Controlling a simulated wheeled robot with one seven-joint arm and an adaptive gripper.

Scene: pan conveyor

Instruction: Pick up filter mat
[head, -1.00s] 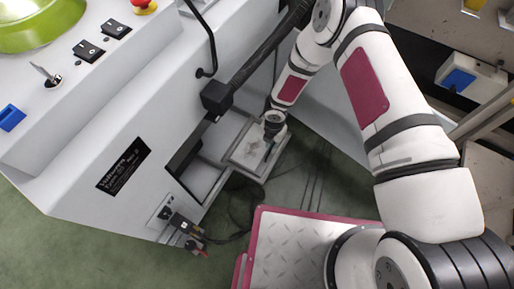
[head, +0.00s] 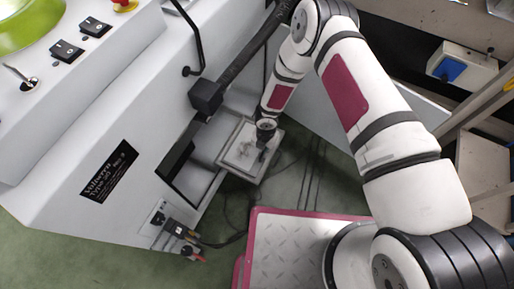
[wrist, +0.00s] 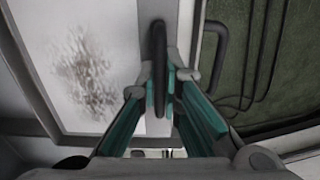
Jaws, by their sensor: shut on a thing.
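The filter mat (wrist: 85,75) is a pale flat panel with a brown, speckled stain, seen from above in the wrist view. It lies in a light frame in the pulled-out drawer (head: 229,161) low on the machine's side. In the head view the mat (head: 241,155) is small and partly hidden by my gripper (head: 264,143). In the wrist view my gripper (wrist: 164,85) has its teal fingers closed on an upright black grip (wrist: 158,40) at the mat's right edge. I cannot tell whether the mat is lifted clear of the drawer.
The white machine (head: 120,130) fills the left, with an opening beside the drawer. A dark drawer handle (wrist: 220,60) lies right of the fingers. Cables run over the green floor (head: 225,225). A box with a blue face (head: 450,70) and a frame stand at the right.

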